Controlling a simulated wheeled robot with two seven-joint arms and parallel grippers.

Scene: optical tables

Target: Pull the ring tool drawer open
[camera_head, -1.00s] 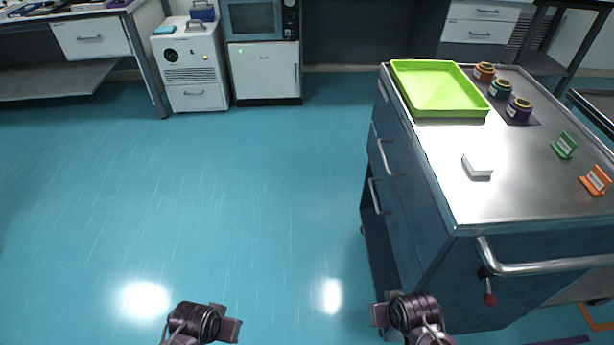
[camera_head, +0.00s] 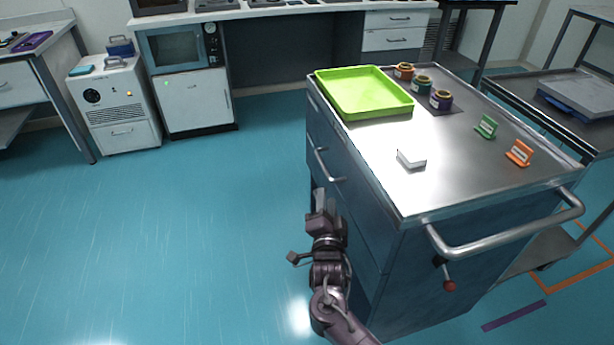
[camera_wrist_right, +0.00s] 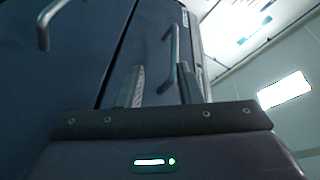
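The blue-grey cart (camera_head: 385,235) has drawers on its left side, all looking shut. No readable label shows which is the ring tool drawer. One bar handle (camera_head: 326,166) sits on the upper part of that side. My right gripper (camera_head: 325,202) is beside the cart's left face, just below this handle in the picture. In the right wrist view, my right gripper's fingers (camera_wrist_right: 162,88) are apart. A metal handle (camera_wrist_right: 173,55) appears between them; whether it is within their reach I cannot tell. A second handle (camera_wrist_right: 44,28) shows at upper left. My left gripper is out of view.
A push bar (camera_head: 500,240) juts from the near end. The floor left of the cart is clear.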

